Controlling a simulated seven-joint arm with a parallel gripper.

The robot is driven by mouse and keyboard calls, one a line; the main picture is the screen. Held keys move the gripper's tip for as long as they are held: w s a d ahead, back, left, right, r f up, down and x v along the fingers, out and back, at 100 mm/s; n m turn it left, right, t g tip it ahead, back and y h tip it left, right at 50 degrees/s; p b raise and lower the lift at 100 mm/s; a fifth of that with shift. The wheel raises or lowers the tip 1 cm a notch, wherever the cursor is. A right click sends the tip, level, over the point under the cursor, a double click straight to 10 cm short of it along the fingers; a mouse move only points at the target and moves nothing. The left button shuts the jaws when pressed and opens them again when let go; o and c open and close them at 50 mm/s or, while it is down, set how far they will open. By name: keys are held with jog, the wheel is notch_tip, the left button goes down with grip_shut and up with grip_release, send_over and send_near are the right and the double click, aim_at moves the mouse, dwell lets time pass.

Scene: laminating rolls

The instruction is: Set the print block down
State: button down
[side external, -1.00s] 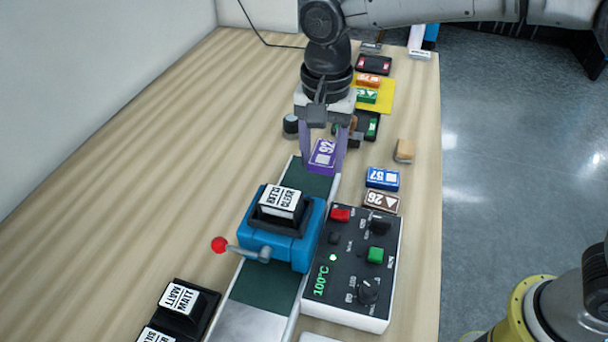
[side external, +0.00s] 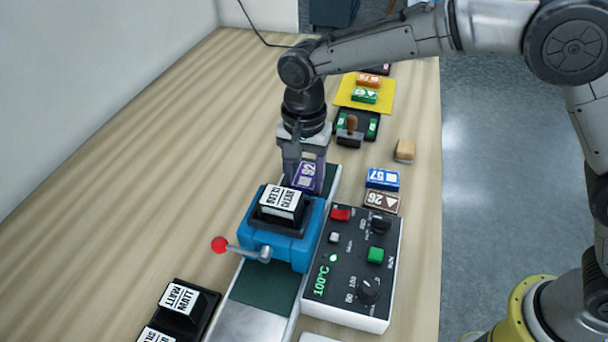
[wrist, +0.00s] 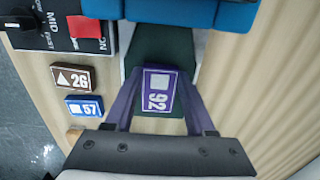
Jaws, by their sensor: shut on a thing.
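The print block is a purple block (side external: 306,177) marked 92 with a white square. It also shows in the wrist view (wrist: 156,90), label facing up. My gripper (wrist: 157,97) is shut on it, with a purple finger on each side. In the side view my gripper (side external: 305,183) is low over the green belt (side external: 262,284), just behind the blue laminator (side external: 313,248). The block is over the belt strip; I cannot tell whether its underside touches the belt.
The laminator carries a CLEAR cartridge (side external: 281,199) and a red-knobbed lever (side external: 219,245). Right of it stands a control box (side external: 345,300) reading 100°C.

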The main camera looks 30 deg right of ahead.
aim_at(304, 183)
jog(key=shift+f, duration=0.15)
jog(key=shift+c, duration=1.2)
grip_release()
notch_tip(304, 183, up, 12)
jog(key=shift+r, duration=0.2)
